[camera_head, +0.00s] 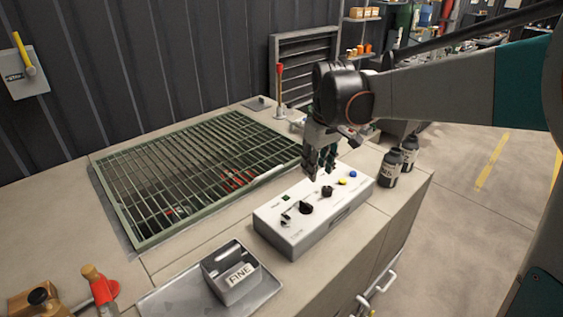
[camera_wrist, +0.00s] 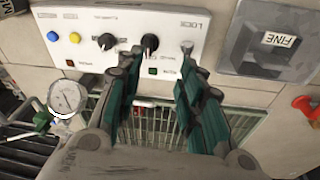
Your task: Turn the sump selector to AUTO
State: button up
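A white control box (camera_head: 315,214) stands on the bench, with two black knobs on its top. The larger knob (camera_head: 306,208) also shows in the wrist view (camera_wrist: 150,43), and the smaller knob (camera_head: 327,191) shows there too (camera_wrist: 106,41). The small labels are too blurred to tell which knob is the sump selector or where it points. My gripper (camera_head: 319,174) hangs above the box's far side, apart from the knobs. In the wrist view its fingers (camera_wrist: 159,62) are spread and empty, with the larger knob in line with the gap between them.
The box also carries a yellow button (camera_head: 343,181), a blue button (camera_head: 353,174) and a small switch (camera_wrist: 187,46). A green grating (camera_head: 190,170) lies behind it. A grey tray marked FINE (camera_head: 232,275) and dark bottles (camera_head: 391,168) stand on either side.

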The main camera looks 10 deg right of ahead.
jog(key=n+g, duration=0.2)
send_near(306, 202)
notch_tip(306, 202, down, 9)
jog(key=b, duration=0.3)
jog(key=shift+a+f+b, duration=0.1)
jog(key=shift+f+b, duration=0.1)
jog(key=shift+b, duration=0.1)
grip_shut()
